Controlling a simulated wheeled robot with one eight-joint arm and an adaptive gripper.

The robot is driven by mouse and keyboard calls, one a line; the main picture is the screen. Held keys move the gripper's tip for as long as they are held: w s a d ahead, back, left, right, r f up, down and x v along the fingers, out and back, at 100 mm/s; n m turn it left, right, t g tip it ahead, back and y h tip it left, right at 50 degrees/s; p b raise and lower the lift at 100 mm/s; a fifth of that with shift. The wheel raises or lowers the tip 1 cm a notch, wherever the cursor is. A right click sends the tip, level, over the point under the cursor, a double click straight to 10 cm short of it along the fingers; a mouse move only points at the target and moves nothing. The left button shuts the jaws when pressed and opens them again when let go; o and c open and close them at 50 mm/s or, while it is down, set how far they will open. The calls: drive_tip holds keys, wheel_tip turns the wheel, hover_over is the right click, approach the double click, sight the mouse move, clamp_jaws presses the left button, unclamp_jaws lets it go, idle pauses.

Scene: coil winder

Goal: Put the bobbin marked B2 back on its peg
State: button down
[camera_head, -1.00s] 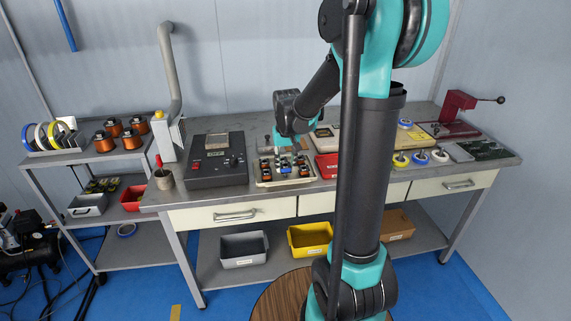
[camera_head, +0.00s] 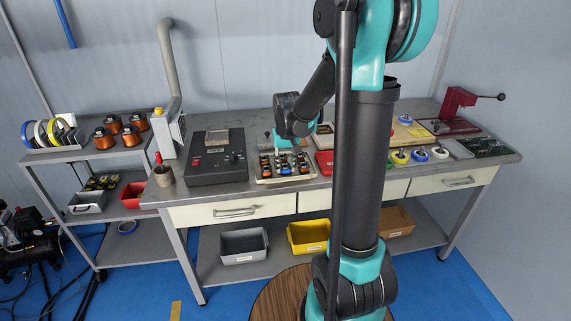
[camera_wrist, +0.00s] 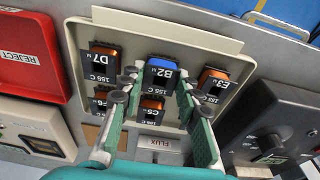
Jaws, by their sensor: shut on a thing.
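The bobbin marked B2 (camera_wrist: 160,74) is dark with a blue end and a white-lettered label. In the wrist view it stands in the middle of the upper row of a beige tray (camera_wrist: 213,40). My gripper (camera_wrist: 158,84) has its two green fingers on either side of B2, closed on it. The tray also shows in the head view (camera_head: 262,180), under my gripper (camera_head: 284,150). The peg under B2 is hidden, and I cannot tell whether the bobbin is seated or slightly raised.
Copper-wound bobbins D7 (camera_wrist: 104,65), E3 (camera_wrist: 213,84) and C5 (camera_wrist: 151,110) stand close around B2 in the tray. A red REJECT bin (camera_wrist: 30,55) is beside the tray. A dark control box (camera_head: 215,165) stands left of the tray in the head view.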

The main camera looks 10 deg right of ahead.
drive_tip(key=shift+f, duration=0.1)
drive_tip(key=c, duration=1)
unclamp_jaws()
drive_tip(key=r, duration=0.4)
drive_tip(key=s+r, duration=0.1)
drive_tip(key=r, duration=0.7)
drive_tip(key=shift+s, duration=0.4)
drive_tip(key=s+d+f, duration=0.1)
drive_tip(key=s+f, duration=0.3)
drive_tip(key=s, duration=0.2)
drive_tip(key=s+d+f+t, duration=0.1)
drive_tip(key=s+f, duration=0.4)
drive_tip(key=s, duration=0.1)
drive_tip(key=s+d+f+t, duration=0.1)
drive_tip(key=s+d+f, duration=0.1)
drive_tip(key=s+f, duration=0.3)
drive_tip(key=shift+s+f, duration=0.2)
drive_tip(key=shift+s, duration=0.65)
